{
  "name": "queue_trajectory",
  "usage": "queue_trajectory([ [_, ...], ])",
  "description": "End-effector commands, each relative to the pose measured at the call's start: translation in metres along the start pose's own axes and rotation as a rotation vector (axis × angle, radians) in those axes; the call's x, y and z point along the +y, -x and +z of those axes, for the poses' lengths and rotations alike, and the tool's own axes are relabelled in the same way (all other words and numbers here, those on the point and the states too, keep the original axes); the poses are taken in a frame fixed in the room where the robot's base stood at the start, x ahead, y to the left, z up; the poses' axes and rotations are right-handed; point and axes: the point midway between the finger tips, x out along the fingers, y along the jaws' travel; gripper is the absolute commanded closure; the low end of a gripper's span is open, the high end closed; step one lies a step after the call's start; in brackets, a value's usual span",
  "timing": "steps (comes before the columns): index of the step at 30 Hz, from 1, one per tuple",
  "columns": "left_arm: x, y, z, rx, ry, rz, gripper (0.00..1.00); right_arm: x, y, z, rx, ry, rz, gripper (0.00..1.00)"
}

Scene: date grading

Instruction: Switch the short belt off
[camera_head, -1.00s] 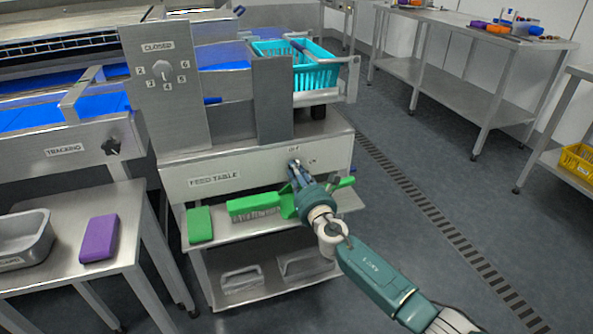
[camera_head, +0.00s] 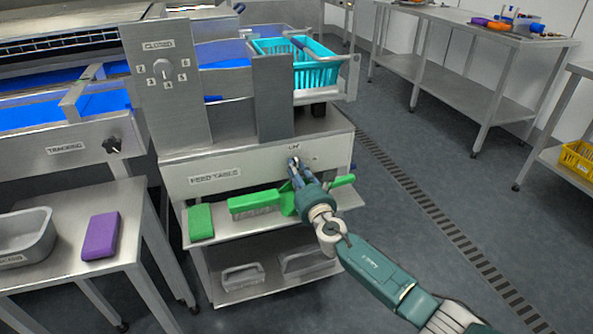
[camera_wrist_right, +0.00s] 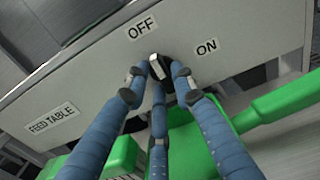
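The feed table's switch knob (camera_wrist_right: 158,68) is black with a pale bar. It sits on the grey front panel (camera_wrist_right: 95,75) between the OFF label (camera_wrist_right: 142,27) and the ON label (camera_wrist_right: 207,47). In the right wrist view the pale bar's upper end leans towards OFF. My right gripper (camera_head: 294,163) is at this panel, and its blue fingers (camera_wrist_right: 158,85) close in on the knob from both sides and below, seemingly touching it. In the head view the fingers mostly hide the knob. My left gripper is not in view.
A green brush (camera_head: 254,203) and a green block (camera_head: 200,222) lie on the shelf below the panel. The dial plate (camera_head: 170,110) and tracking knob (camera_head: 112,146) are to the left. A teal basket (camera_head: 318,72) stands above. Floor at right is clear.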

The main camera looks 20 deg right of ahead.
Motion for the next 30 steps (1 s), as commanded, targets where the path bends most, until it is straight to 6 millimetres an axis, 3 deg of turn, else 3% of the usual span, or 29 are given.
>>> queue_trajectory([
  [14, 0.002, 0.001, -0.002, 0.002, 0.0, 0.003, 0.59, -0.001, 0.009, 0.0, -0.002, -0.002, -0.001, 0.61],
  [30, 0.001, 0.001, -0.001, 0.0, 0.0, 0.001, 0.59, -0.001, 0.108, -0.001, 0.001, -0.001, 0.0, 0.61],
])
